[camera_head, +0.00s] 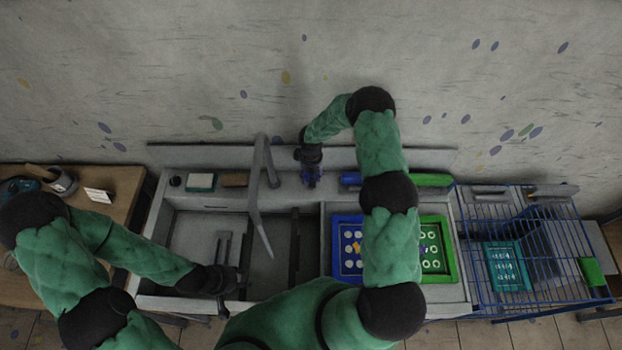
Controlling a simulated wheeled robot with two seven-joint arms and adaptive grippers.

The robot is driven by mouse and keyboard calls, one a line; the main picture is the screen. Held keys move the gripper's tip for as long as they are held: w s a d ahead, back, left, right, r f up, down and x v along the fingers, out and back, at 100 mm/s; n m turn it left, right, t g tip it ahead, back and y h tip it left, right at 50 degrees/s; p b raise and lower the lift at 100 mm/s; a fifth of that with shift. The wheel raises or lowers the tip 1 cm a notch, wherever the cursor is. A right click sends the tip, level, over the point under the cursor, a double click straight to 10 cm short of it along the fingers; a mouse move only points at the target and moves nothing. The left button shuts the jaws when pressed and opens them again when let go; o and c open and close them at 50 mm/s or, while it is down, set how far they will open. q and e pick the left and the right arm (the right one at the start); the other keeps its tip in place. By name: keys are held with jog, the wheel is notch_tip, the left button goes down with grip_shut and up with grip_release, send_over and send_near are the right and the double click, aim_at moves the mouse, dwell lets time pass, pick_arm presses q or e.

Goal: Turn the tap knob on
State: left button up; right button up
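The grey tap (263,165) stands at the back of the sink unit, its long spout slanting down over the basin. My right gripper (313,178) is at the back ledge, just right of the tap, pointing down. Dark and blue parts show at its tip; I cannot tell whether they belong to the gripper or to a knob it touches. Its fingers are too small and dark to read. My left gripper (226,282) is low over the front left of the sink, apart from the tap. Two grey prongs show just beyond it; its finger opening is unclear.
A blue-framed screen (338,270) and a green-framed screen (449,262) lie in the right basin, partly behind my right arm. A blue wire rack (545,235) stands at right. A wooden table (125,190) is at left. Small blocks (201,182) sit on the back ledge.

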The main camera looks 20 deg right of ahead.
jog(key=n+b, duration=0.2)
jog(key=n, duration=0.1)
jog(key=shift+f, duration=0.15)
jog(key=n+b, duration=0.3)
jog(key=shift+n, duration=0.3)
jog(key=n+b, duration=0.1)
jog(key=n, duration=0.2)
jog(key=shift+n+b, duration=0.65)
jog(key=shift+n, duration=1.45)
jog(key=shift+r, duration=0.2)
jog(key=o, duration=1.2)
jog(key=shift+c, duration=0.2)
notch_tip(320, 180, up, 12)
